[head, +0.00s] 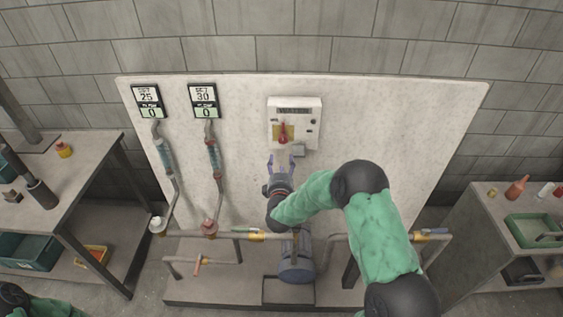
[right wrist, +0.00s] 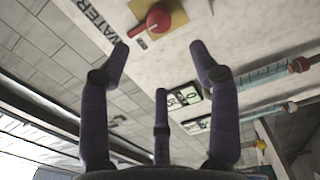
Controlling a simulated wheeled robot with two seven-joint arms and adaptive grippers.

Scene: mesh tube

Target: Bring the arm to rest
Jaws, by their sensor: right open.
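My right gripper (head: 281,163) is just below the white control box (head: 294,112) on the pale panel, its fingers pointing up toward it. The box carries a red switch handle (head: 283,133) on a yellow plate. In the right wrist view, my right gripper (right wrist: 160,62) has its purple fingers spread with nothing between them. The red knob (right wrist: 158,18) lies beyond the fingertips, apart from them. My right arm (head: 376,235) comes up from the lower right. Part of my left arm shows at the lower left corner; its gripper is out of view.
Two displays read SET 25 (head: 149,100) and SET 30 (head: 204,99), each with 0 below. Pipes with clear tubes (head: 214,157) run beneath them. A blue pump (head: 297,262) stands below my gripper. Benches stand left (head: 75,165) and right (head: 480,235).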

